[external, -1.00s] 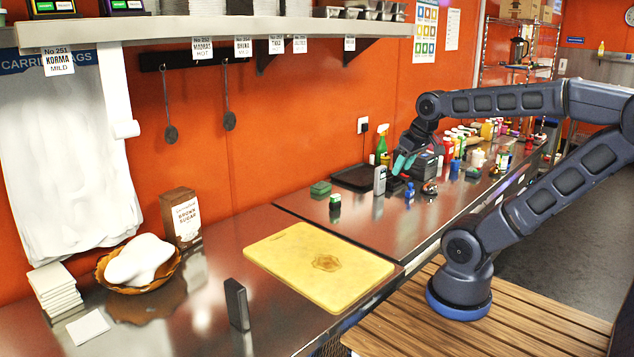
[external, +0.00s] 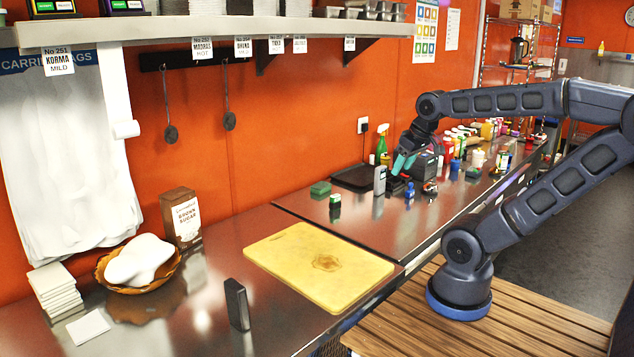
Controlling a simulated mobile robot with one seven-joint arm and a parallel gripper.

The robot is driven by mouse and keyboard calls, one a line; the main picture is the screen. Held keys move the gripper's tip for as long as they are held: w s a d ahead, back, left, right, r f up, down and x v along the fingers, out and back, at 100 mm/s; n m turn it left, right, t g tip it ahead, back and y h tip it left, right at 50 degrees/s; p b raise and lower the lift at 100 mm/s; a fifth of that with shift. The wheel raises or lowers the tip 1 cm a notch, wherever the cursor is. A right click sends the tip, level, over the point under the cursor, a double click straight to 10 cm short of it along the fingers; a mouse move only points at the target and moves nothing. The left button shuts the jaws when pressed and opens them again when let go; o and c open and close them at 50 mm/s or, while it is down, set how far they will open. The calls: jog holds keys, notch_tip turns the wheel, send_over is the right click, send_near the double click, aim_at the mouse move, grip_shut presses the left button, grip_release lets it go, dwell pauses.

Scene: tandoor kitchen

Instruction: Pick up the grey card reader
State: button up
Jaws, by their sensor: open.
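A light grey upright block (external: 380,180), which looks like the card reader, stands on the steel counter in front of the black tray. My gripper (external: 398,168), with teal fingers, points down just to its right and appears apart from it. The gripper is open, with nothing visibly held. A small dark object (external: 397,185) lies on the counter below the fingers; its details are too small to tell. The gap between the fingers is hard to see at this distance.
A green-topped jar (external: 335,201) and green sponge (external: 320,188) are to the left. Nearer are a yellow cutting board (external: 290,260) and an upright dark block (external: 237,304).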

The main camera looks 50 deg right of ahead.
jog(key=shift+w, duration=0.1)
jog(key=n+g+h, duration=0.4)
jog(key=n+h, duration=1.4)
send_over(381, 174)
jog(key=w+a, duration=0.1)
jog(key=a, duration=0.5)
notch_tip(381, 174, down, 18)
jog(key=f, duration=0.7)
jog(key=shift+w+d, duration=0.15)
jog(key=shift+d, duration=0.05)
jog(key=shift+w+d, duration=0.15)
jog(key=shift+d, duration=3.65)
grip_shut()
